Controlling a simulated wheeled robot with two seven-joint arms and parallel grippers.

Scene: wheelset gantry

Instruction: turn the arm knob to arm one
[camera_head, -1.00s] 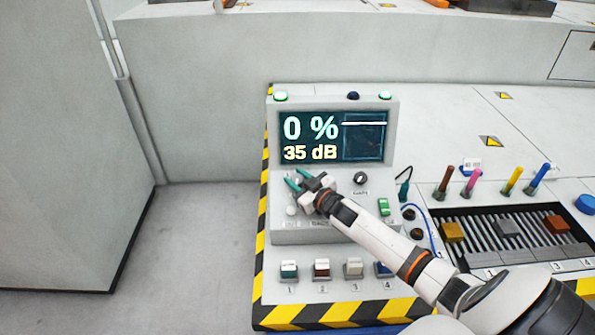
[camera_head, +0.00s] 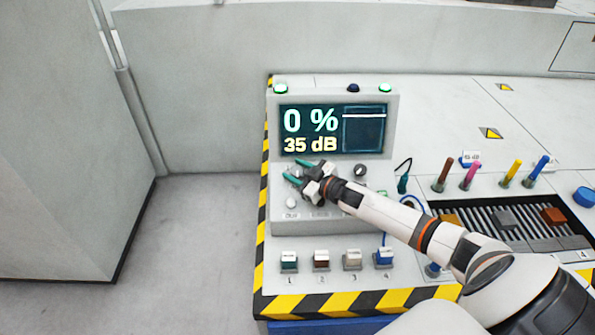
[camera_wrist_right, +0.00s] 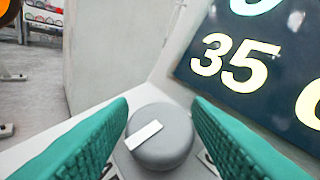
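A grey round knob (camera_wrist_right: 160,137) with a white pointer bar stands on the console panel in the right wrist view. The bar slants, its right end higher. My right gripper (camera_head: 302,171) is open, its two teal fingers (camera_wrist_right: 85,145) on either side of the knob with visible gaps. I cannot tell how far down the fingers reach, and the lettering around the knob is mostly hidden. In the head view the gripper is over the upper left of the panel, below the display (camera_head: 335,130) reading 0 % and 35 dB. My left gripper is not in view.
A dark knob (camera_head: 360,170) sits right of the gripper and a pale round control (camera_head: 291,202) below it. Several numbered buttons (camera_head: 321,260) line the front. Coloured pegs (camera_head: 470,175) and a slotted tray (camera_head: 490,222) lie to the right, partly behind my arm.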

